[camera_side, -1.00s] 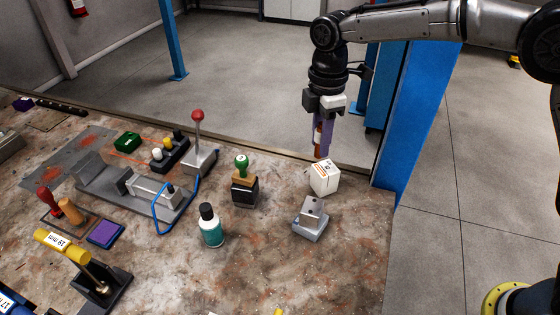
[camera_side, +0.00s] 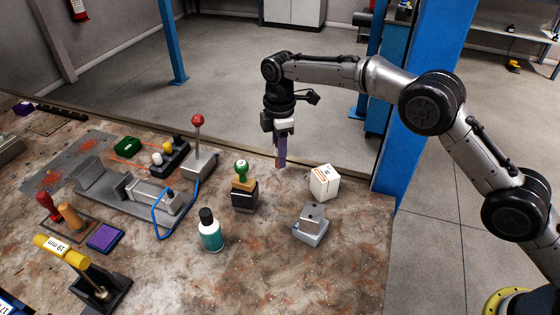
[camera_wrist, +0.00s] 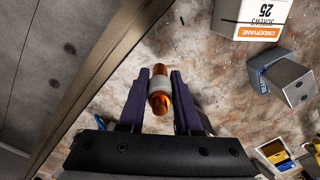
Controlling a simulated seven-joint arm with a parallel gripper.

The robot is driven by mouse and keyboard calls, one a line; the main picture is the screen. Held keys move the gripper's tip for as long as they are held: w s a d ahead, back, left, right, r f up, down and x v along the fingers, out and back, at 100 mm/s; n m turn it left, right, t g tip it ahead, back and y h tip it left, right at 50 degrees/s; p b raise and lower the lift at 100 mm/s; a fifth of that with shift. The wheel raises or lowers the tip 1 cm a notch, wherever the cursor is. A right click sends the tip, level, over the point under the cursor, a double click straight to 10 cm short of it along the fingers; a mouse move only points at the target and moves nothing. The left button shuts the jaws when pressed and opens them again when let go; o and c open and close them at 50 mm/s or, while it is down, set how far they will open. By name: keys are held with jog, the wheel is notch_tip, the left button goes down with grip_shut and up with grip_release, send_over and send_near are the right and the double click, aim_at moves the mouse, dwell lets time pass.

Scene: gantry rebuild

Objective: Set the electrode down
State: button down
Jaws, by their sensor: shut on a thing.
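The electrode (camera_wrist: 160,90), a short copper-coloured rod with a pale grey middle band, is between the two purple fingers in the wrist view. My gripper (camera_wrist: 161,92) is shut on it around the band, and both copper ends stick out. In the side view my gripper (camera_side: 281,160) points down near the far edge of the bench, behind and right of the green-handled stamp and left of the white box. There the electrode is mostly hidden by the fingers. In the wrist view it appears above the bench surface, but I cannot tell the exact gap.
A white screw box (camera_side: 324,183) and a grey metal block (camera_side: 311,225) stand to the right. The green-knobbed stamp (camera_side: 244,190), a teal-labelled bottle (camera_side: 210,232) and a red-knobbed lever (camera_side: 199,150) stand to the left. The stained bench (camera_side: 285,275) is mostly clear in front.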

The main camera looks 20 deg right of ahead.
jog(key=shift+f, duration=1.35)
jog(key=shift+f, duration=0.1)
jog(key=c, duration=0.6)
grip_release()
jog(key=shift+s+f, duration=0.1)
notch_tip(320, 180, up, 12)
jog(key=shift+r, duration=0.2)
